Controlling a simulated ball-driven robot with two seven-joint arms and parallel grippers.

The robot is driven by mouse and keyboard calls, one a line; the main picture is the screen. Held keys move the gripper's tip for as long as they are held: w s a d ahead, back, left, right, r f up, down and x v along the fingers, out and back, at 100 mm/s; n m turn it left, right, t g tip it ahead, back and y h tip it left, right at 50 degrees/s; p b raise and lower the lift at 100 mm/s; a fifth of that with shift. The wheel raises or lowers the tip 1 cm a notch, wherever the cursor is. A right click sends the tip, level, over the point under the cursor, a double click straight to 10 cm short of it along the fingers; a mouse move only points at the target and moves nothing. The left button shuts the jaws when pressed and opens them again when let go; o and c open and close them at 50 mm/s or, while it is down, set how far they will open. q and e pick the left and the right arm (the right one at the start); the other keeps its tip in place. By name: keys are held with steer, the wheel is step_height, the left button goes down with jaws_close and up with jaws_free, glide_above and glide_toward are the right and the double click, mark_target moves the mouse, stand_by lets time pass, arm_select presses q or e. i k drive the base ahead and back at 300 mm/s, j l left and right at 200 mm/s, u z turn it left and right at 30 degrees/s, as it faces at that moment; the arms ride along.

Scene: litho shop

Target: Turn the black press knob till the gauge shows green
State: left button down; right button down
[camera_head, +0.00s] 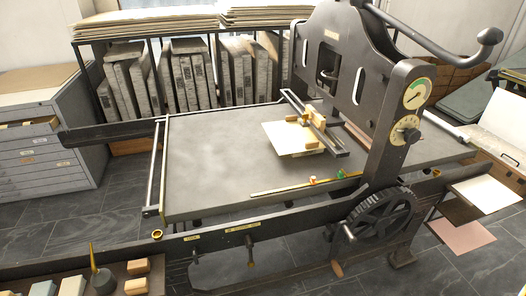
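The pressure gauge (416,94) is a round pale dial high on the near side frame of the press, at the right. It has a green band along its upper edge and a dark needle, too small to read surely. Just below it is the black press knob (411,136), in front of a pale round plate with marks around its rim. Nothing touches the knob. Neither of my grippers is in view.
The press bed (215,160) fills the middle, with a pale sheet (284,139) on it. A lever with a ball end (489,37) reaches out above the gauge. A spoked wheel (384,218) is below the knob. Paper trays (487,194) stick out at right.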

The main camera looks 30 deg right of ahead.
mark_target(412, 136)
steer(key=l+u, duration=0.1)
steer(key=l, duration=0.3)
steer(key=k+l+u, duration=0.15)
steer(key=l, duration=0.25)
steer(key=l+u, duration=0.1)
steer(key=l, duration=0.3)
steer(key=k+l+u, duration=0.15)
steer(key=l, duration=0.25)
steer(key=k+l, duration=0.15)
steer(key=l, duration=0.25)
steer(key=k+l, duration=0.1)
steer(key=l, duration=0.35)
steer(key=k+l, duration=0.15)
steer(key=l, duration=0.25)
steer(key=k+l, duration=0.1)
steer(key=l, duration=0.35)
steer(key=k+l+u, duration=0.1)
steer(key=l, duration=0.3)
steer(key=k+l, duration=0.2)
steer(key=l, duration=0.25)
steer(key=k+l, duration=0.15)
steer(key=l, duration=0.25)
steer(key=k+l, duration=0.15)
steer(key=l, duration=0.25)
